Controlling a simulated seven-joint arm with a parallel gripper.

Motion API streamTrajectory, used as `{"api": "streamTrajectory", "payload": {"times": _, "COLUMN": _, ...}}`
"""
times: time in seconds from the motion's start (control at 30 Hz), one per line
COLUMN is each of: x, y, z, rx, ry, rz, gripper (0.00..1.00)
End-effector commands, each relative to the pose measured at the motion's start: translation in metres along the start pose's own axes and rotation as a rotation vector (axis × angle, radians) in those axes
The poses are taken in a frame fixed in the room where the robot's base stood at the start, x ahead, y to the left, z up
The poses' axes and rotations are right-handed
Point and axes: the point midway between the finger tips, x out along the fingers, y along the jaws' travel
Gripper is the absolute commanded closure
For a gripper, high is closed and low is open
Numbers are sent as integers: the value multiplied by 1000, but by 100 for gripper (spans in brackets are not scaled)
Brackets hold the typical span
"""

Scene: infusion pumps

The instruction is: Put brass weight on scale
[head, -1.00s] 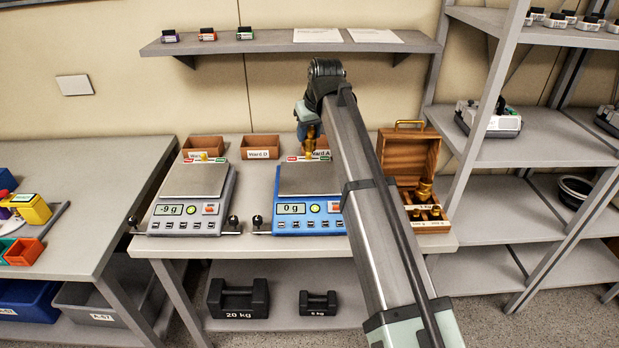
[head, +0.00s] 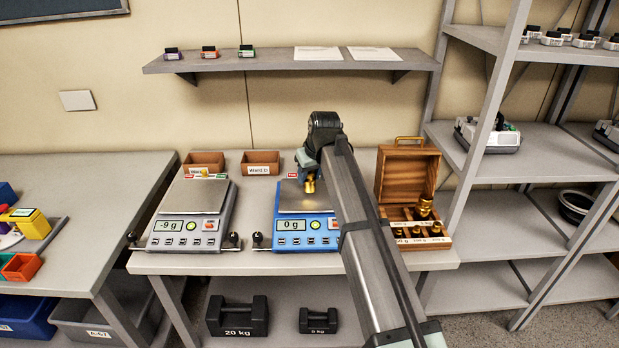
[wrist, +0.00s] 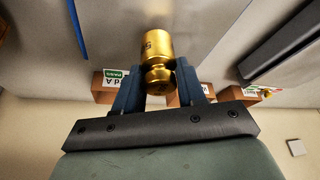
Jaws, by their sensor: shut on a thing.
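A brass weight (head: 309,186) is held by its knob in my gripper (head: 310,174), over the pan of the blue scale (head: 290,240). The blue scale's display reads 0 g, and a soft shadow lies on its pan (head: 300,205). The brass weight also shows in the wrist view (wrist: 155,45), with my gripper's dark blue fingers (wrist: 157,88) shut on its narrow neck. The weight looks apart from the pan. A grey scale (head: 190,222) stands to the left and its display reads -9 g.
An open wooden box (head: 386,212) with several brass weights stands at the right. Small wooden bins (head: 206,158) line the back of the table. A shelf (head: 270,63) hangs above. Dark heavy weights (head: 238,315) lie underneath.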

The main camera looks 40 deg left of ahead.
Motion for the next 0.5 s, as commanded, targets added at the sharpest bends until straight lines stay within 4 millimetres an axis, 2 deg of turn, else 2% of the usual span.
{"api": "streamTrajectory", "payload": {"times": 0.1, "x": 10, "y": 0, "z": 4, "rx": 0, "ry": 2, "rz": 0, "gripper": 100}}
{"api": "streamTrajectory", "payload": {"times": 0.5, "x": 13, "y": 0, "z": 5, "rx": 0, "ry": 2, "rz": 0, "gripper": 100}}
